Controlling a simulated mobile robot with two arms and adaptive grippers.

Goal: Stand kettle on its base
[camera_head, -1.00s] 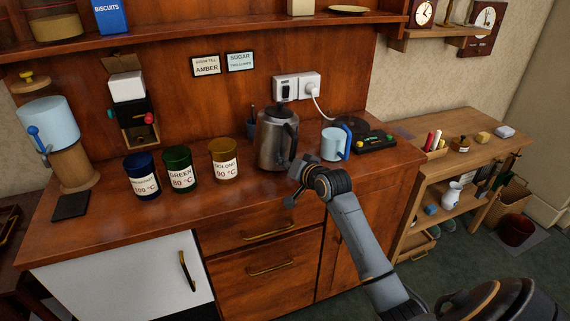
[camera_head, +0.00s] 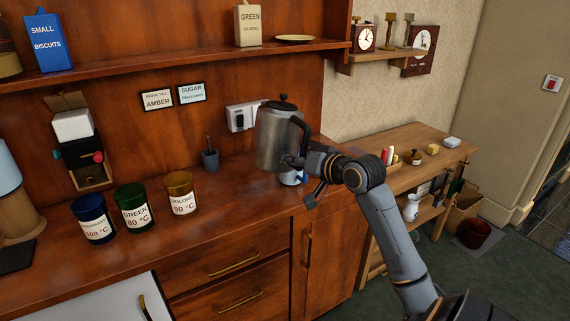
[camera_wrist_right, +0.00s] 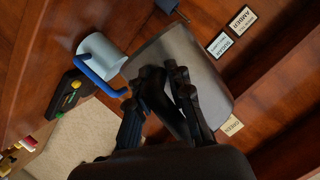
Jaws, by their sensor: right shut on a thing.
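The steel kettle (camera_head: 272,138) with a black lid and handle is held up above the counter, roughly upright. My right gripper (camera_head: 298,160) is shut on its black handle. In the right wrist view the kettle's steel side (camera_wrist_right: 178,62) fills the middle, with the gripper fingers (camera_wrist_right: 168,92) in front. A black control panel with coloured buttons (camera_wrist_right: 72,98) shows left of the kettle there. The round black base plate cannot be made out now; the kettle and my arm cover that area in the head view. My left gripper is not in view.
A pale blue mug (camera_head: 290,178) with a blue handle stands below the kettle, close to the gripper; it also shows in the wrist view (camera_wrist_right: 101,55). Several labelled canisters (camera_head: 134,208) stand to the left. A shelf (camera_head: 200,62) runs above.

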